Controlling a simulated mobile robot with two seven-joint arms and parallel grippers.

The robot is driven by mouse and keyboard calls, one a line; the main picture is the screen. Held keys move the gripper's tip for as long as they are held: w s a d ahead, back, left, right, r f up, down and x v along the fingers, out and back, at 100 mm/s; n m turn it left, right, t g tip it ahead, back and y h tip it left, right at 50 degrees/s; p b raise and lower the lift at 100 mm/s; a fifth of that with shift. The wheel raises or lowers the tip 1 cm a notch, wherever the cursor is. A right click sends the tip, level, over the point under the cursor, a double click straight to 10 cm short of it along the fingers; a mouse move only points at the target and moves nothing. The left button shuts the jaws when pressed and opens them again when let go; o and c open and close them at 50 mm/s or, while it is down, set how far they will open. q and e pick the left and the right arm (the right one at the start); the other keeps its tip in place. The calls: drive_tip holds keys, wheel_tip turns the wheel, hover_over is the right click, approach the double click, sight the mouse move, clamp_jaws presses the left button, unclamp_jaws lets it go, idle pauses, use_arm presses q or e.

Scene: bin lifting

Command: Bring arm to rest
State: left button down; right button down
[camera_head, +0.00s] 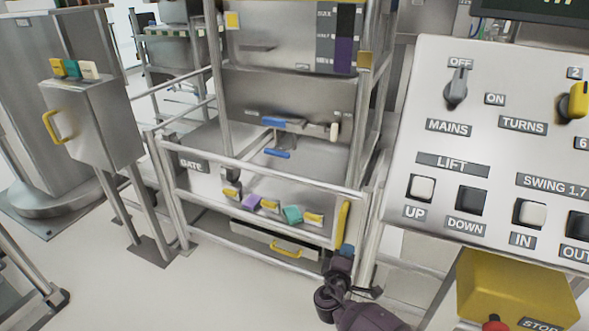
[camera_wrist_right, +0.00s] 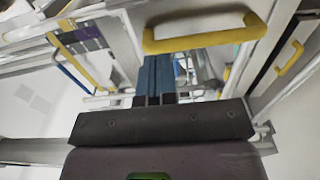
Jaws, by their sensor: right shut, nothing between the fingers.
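My right arm comes in at the bottom of the head view, its dark wrist low beside the gate's right post. My right gripper (camera_head: 346,250) has its blue fingers together and empty, just below the upright yellow handle (camera_head: 342,218) of the gate (camera_head: 250,187). In the right wrist view the shut blue fingers (camera_wrist_right: 155,75) point towards the yellow handle (camera_wrist_right: 205,36). They look close to it but not around it; I cannot tell whether they touch. My left gripper is in neither view.
A control panel (camera_head: 490,150) with switches and buttons fills the right side, above a yellow stop box (camera_head: 512,290). A metal box on legs (camera_head: 95,120) stands at left. A drawer with a yellow handle (camera_head: 287,249) sits low behind the rails.

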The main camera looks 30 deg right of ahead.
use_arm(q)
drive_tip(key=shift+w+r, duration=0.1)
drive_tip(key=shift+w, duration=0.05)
